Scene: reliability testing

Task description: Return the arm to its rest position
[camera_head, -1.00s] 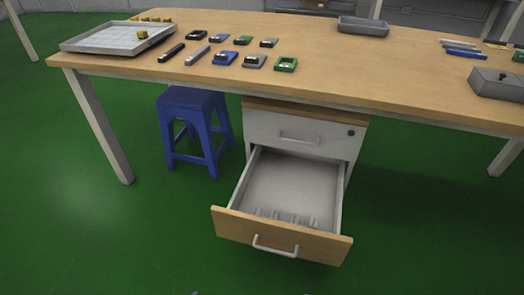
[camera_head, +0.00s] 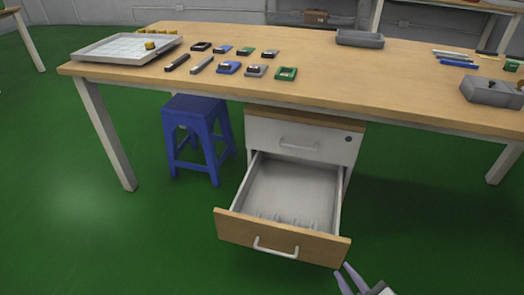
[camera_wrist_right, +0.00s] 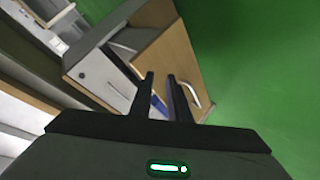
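My right gripper (camera_head: 341,269) shows at the bottom edge of the head view, just right of the open drawer's front corner. Its two fingers are apart with nothing between them. In the right wrist view the fingers (camera_wrist_right: 161,76) also stand apart and empty, pointing toward the drawer unit. The open drawer (camera_head: 285,237) has a wooden front and a pale handle; its inside looks empty apart from small dividers near the front. The drawer front also shows in the wrist view (camera_wrist_right: 173,62). My left gripper is in no view.
A wooden table (camera_head: 400,88) stands above the drawer unit, with a white tray (camera_head: 92,54), several small devices, a grey bin (camera_head: 360,39) and a grey box (camera_head: 488,91). A blue stool (camera_head: 196,115) stands left of the drawer. Green floor is free at right.

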